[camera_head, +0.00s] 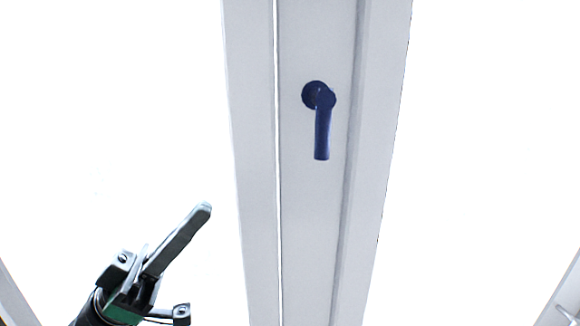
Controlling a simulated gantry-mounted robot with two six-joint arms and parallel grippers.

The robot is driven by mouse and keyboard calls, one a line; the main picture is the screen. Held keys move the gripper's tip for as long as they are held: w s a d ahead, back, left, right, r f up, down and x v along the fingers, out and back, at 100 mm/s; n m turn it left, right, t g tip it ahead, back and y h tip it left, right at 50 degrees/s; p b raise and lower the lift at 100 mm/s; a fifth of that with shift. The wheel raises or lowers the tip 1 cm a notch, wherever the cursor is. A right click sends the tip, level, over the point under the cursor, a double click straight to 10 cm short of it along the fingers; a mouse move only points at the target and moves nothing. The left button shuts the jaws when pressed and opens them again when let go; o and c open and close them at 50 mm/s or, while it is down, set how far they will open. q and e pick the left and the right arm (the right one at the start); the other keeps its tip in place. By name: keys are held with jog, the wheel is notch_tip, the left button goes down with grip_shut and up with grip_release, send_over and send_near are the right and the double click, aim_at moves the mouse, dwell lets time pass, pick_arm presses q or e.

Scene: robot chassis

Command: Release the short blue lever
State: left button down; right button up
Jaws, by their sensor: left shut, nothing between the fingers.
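The short blue lever (321,130) is mounted on a white upright panel, with its round base at the top and its handle hanging straight down. My left gripper (203,212) is at the lower left, below and to the left of the lever and apart from it. Its fingers are shut together, pointing up and to the right, and hold nothing. My right gripper is not in view.
Pale slanted edges show in the bottom left and bottom right (562,290) corners. The space around the lever is clear.

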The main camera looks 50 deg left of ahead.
pick_arm(q)
jog(key=p, duration=0.6)
send_near(316, 126)
notch_tip(316, 126, up, 4)
jog(key=w, duration=0.1)
jog(key=w+d, duration=0.1)
jog(key=w, duration=0.1)
jog(key=shift+w+d+f, duration=0.1)
jog(key=shift+w+d, duration=0.2)
jog(key=shift+w, duration=0.1)
